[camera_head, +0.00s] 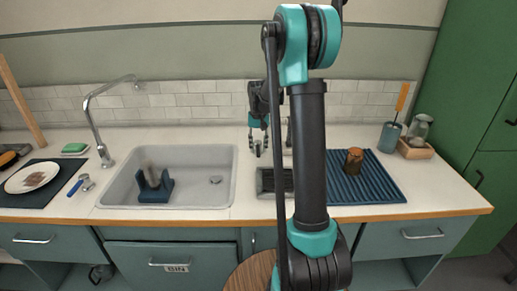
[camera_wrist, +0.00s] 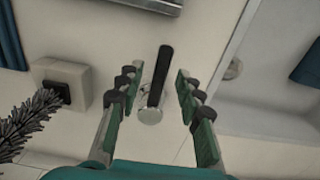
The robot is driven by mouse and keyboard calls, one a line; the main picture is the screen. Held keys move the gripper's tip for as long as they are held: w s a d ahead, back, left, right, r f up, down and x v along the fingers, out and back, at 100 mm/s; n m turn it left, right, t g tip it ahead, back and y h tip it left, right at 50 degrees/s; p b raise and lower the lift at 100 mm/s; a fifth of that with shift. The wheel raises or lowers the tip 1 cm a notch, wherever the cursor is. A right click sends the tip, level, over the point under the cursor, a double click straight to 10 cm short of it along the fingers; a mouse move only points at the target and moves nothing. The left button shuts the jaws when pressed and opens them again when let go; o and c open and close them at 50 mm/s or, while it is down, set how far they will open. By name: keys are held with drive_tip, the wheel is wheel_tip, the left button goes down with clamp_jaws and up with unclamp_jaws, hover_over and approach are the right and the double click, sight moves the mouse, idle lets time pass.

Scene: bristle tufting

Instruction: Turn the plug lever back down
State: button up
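The plug lever (camera_wrist: 158,80) shows in the wrist view, with a black handle and a round metal base on the pale counter beside the sink. The handle points toward the top of that view; its exact tilt is hard to judge. My gripper (camera_wrist: 156,82) is open, with one finger on each side of the lever and visible gaps to both. In the head view my gripper (camera_head: 258,148) points down at the counter by the sink's right rim. The lever cannot be made out there. The sink (camera_head: 222,160) has a round drain (camera_head: 215,180).
A pale block (camera_wrist: 62,85) with a dark bristly brush (camera_wrist: 30,122) stands close to one finger. A grey tray (camera_head: 265,180) lies in front of my gripper. A blue ribbed mat (camera_head: 385,188) bears a brown jar (camera_head: 353,160). A blue holder (camera_head: 154,188) stands in the sink.

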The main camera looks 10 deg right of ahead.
sight(259, 151)
wheel_tip(259, 151, up, 11)
idle(0.4)
drive_tip(key=shift+s, duration=0.15)
drive_tip(key=s+f+t, duration=0.1)
drive_tip(key=s+f, duration=0.3)
drive_tip(key=s, duration=0.6)
drive_tip(key=s+a+f+n+t, duration=0.1)
drive_tip(key=s+f, duration=0.4)
drive_tip(key=s, duration=0.5)
drive_tip(key=s+f+n+t, duration=0.1)
drive_tip(key=s+f, duration=0.4)
drive_tip(key=s, duration=0.5)
drive_tip(key=shift+s+a+f+t, duration=0.1)
drive_tip(key=shift+s+a+t, duration=0.15)
drive_tip(key=shift+t, duration=0.35)
